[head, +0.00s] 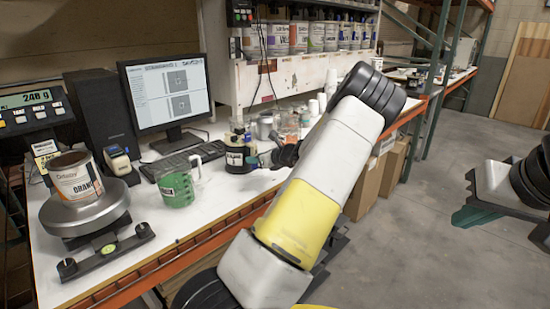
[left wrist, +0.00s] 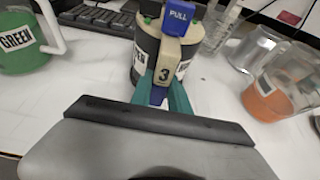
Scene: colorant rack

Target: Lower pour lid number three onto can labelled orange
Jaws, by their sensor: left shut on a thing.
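The can labelled orange (head: 76,181) stands upright on the round scale pan (head: 85,210) at the left of the bench. Its dark open top shows no lid. Pour lid number three (left wrist: 163,73), with a beige tab marked 3 and a blue PULL piece, sits on a dark can (head: 237,158) with a white label. That can also shows in the left wrist view (left wrist: 147,50); its label is partly hidden. My left gripper (head: 263,160) is at this can, its teal fingers (left wrist: 170,97) shut on the lid's tab. My right gripper (head: 475,213) hangs over the floor at right, jaws unclear.
A green-filled jug (head: 178,187) stands between the scale and the dark can. A keyboard (head: 175,164) and monitor (head: 168,95) are behind it. Clear cups and an orange-filled beaker (left wrist: 272,95) stand right of the dark can.

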